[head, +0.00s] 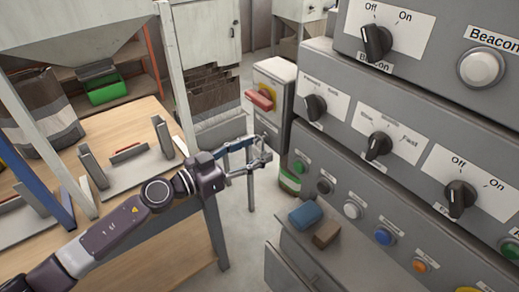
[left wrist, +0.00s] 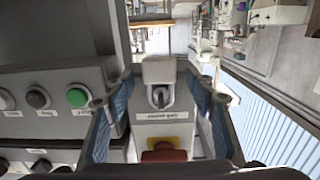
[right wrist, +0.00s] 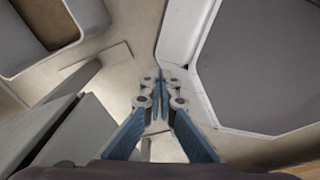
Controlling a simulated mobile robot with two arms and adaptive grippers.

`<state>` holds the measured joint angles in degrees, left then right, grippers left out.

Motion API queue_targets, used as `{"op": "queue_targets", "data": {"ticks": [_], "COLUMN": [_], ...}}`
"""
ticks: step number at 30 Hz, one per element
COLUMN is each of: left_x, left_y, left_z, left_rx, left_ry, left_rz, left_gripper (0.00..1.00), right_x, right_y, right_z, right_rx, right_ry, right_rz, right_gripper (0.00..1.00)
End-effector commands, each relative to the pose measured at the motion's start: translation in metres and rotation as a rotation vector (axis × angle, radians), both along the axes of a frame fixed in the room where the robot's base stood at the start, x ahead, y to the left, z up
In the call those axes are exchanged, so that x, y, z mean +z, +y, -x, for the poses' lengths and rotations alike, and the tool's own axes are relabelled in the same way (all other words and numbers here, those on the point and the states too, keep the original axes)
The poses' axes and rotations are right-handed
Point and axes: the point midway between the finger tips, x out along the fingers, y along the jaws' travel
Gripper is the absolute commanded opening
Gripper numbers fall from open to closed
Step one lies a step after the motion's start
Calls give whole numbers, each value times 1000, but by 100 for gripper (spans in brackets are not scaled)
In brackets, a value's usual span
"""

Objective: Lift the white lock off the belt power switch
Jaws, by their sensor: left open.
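The belt power switch (head: 270,97) is a pale grey box with a red handle on a yellow plate, beyond the left end of the control panel. In the left wrist view the switch box (left wrist: 148,130) appears upside down, with its red handle (left wrist: 163,155) at the bottom. The white lock (left wrist: 158,70) with its grey shackle shows past the label, between my left fingers. My left gripper (head: 262,154) is open, below the switch in the head view; its fingers are apart on both sides of the lock. I cannot make out the lock in the head view. My right gripper (right wrist: 160,97) is shut and empty.
The control panel (head: 340,160) with knobs and buttons fills the right side. A blue block (head: 305,215) and a brown block (head: 327,234) lie on a ledge below it. A wooden table (head: 150,125) stands at the left.

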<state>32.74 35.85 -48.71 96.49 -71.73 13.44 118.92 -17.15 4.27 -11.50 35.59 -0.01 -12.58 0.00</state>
Motion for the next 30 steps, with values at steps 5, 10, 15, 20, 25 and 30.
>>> {"op": "queue_targets", "data": {"ticks": [5, 10, 15, 20, 25, 30], "left_x": [0, 0, 0, 0, 0, 2], "left_y": [-2, -2, -2, -2, -2, -2], "left_z": [-2, -2, -2, -2, -2, -2], "left_rx": [1, 1, 1, 1, 1, 1], "left_ry": [1, 1, 1, 1, -1, -1], "left_rz": [1, 1, 1, 1, 1, 1], "left_gripper": [51, 42, 23, 6, 5, 5], "right_x": [0, 0, 0, 0, 0, 3], "right_y": [-1, -3, -5, -6, -7, -7], "right_z": [0, 1, 1, 1, 1, 1], "right_rx": [1, 2, 1, 2, 2, 1], "right_ry": [1, 1, 2, 2, 2, 2], "right_rz": [1, 4, 6, 8, 8, 8], "right_gripper": [0, 0, 0, 0, 0, 0]}}
